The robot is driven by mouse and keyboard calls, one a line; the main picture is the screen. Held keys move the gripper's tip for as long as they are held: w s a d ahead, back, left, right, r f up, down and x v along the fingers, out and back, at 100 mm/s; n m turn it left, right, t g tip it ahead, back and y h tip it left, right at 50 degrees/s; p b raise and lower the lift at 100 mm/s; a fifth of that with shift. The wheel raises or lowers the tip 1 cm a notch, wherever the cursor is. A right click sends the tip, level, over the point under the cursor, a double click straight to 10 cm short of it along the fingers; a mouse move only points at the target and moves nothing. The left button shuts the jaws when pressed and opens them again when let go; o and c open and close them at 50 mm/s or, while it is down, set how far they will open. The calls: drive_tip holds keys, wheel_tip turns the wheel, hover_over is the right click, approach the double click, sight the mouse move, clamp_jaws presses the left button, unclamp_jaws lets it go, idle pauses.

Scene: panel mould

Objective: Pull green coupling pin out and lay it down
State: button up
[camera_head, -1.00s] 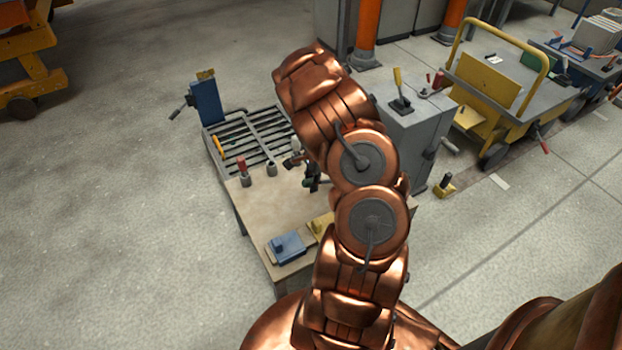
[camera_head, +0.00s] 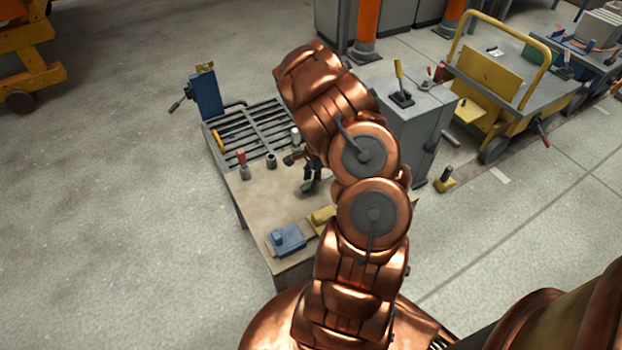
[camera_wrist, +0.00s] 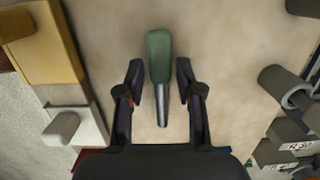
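The green coupling pin (camera_wrist: 160,58) has a green handle and a grey metal shaft. It appears to lie on the beige tabletop (camera_head: 262,203), and its green part also shows in the head view (camera_head: 309,187). My gripper (camera_wrist: 160,80) is open, with one finger on each side of the pin. A narrow gap shows between each finger and the pin. In the head view my gripper (camera_head: 311,174) is just above the pin and partly hidden by my arm.
A red-topped pin (camera_head: 242,164) and a grey socket (camera_head: 271,161) stand near the slatted rack (camera_head: 245,130). A blue block (camera_head: 288,240) and a yellow block (camera_head: 321,216) lie at the table's near end. A grey cabinet (camera_head: 420,125) stands right of my arm.

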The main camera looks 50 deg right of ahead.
drive_tip(key=shift+o, duration=1.4)
wheel_tip(320, 180, up, 12)
drive_tip(key=d, duration=0.1)
drive_tip(key=shift+s+d, duration=0.25)
drive_tip(key=shift+d, duration=0.15)
drive_tip(key=s+a+r+n+p, duration=0.25)
drive_tip(key=a+r+p, duration=0.35)
drive_tip(key=r, duration=0.4)
drive_tip(key=s+a+r+n+g+p, duration=0.1)
drive_tip(key=a+r+n+p, duration=0.2)
drive_tip(key=a+r, duration=0.55)
drive_tip(key=s+a+r+n+p, duration=0.25)
drive_tip(key=a+r+p, duration=0.25)
drive_tip(key=r, duration=0.6)
drive_tip(key=s+a+r+n+g+h+p, duration=0.1)
drive_tip(key=s+a+r+n+p, duration=1.2)
drive_tip(key=s+a+r, duration=0.2)
wheel_tip(320, 180, up, 3)
drive_tip(key=shift+s+a+r+n+h+p, duration=0.1)
drive_tip(key=shift+s+a+n+h+p, duration=0.25)
drive_tip(key=shift+s, duration=0.65)
